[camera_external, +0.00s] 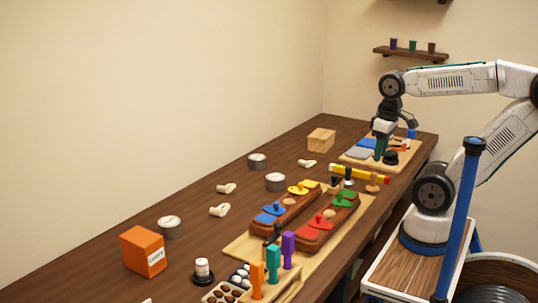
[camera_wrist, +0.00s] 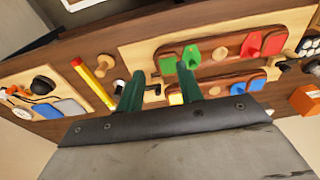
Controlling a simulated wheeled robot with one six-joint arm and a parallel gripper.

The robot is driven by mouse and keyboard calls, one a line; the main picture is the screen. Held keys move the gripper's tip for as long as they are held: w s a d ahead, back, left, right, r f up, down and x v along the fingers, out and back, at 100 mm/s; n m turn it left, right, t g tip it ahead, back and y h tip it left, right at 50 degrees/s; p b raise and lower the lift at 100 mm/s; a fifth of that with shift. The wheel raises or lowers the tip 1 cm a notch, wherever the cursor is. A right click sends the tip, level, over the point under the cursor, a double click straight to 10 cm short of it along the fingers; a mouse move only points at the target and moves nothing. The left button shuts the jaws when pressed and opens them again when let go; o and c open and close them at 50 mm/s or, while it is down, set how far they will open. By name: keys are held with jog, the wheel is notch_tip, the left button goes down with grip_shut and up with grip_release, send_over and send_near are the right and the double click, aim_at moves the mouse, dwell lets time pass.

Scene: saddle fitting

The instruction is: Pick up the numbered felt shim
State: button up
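No number is legible on any piece, so I cannot tell for sure which is the felt shim. A flat grey pad (camera_external: 359,154) and a flat blue pad (camera_external: 367,142) lie on the light board (camera_external: 407,157) at the far end of the bench. In the wrist view the blue pad (camera_wrist: 38,111) and grey pad (camera_wrist: 70,107) are at the lower left. My gripper (camera_external: 379,156) has dark green fingers and hangs at that board in the external view, beside the pads. In the wrist view my gripper (camera_wrist: 160,72) is open, with nothing between its fingertips.
A black knob (camera_external: 390,158) stands on the same board. A yellow and red bar (camera_external: 358,173) and a wooden peg (camera_external: 372,183) are nearer. Two brown saddle pieces with coloured blocks (camera_external: 328,222) lie on another board. An orange box (camera_external: 143,251) and metal tins (camera_external: 275,182) are farther left.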

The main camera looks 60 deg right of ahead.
jog(key=shift+o, duration=1.2)
jog(key=shift+d, duration=0.1)
jog(key=m+t, duration=0.2)
jog(key=m, duration=0.1)
send_near(302, 160)
jog(key=s+f, duration=0.1)
jog(key=s+a+f, duration=0.1)
jog(key=f, duration=0.1)
jog(key=shift+s+a, duration=0.15)
jog(key=shift+n+t+h, duration=0.4)
jog(key=shift+n+t, duration=0.1)
jog(key=shift+t, duration=0.1)
jog(key=w+f, duration=0.1)
jog(key=w, duration=0.1)
jog(key=w+d+f, duration=0.1)
jog(key=f, duration=0.1)
jog(key=w+f, duration=0.2)
jog(key=shift+w+d+f, duration=0.15)
jog(key=shift+w+d, duration=0.15)
jog(key=shift+w, duration=0.05)
grip_shut()
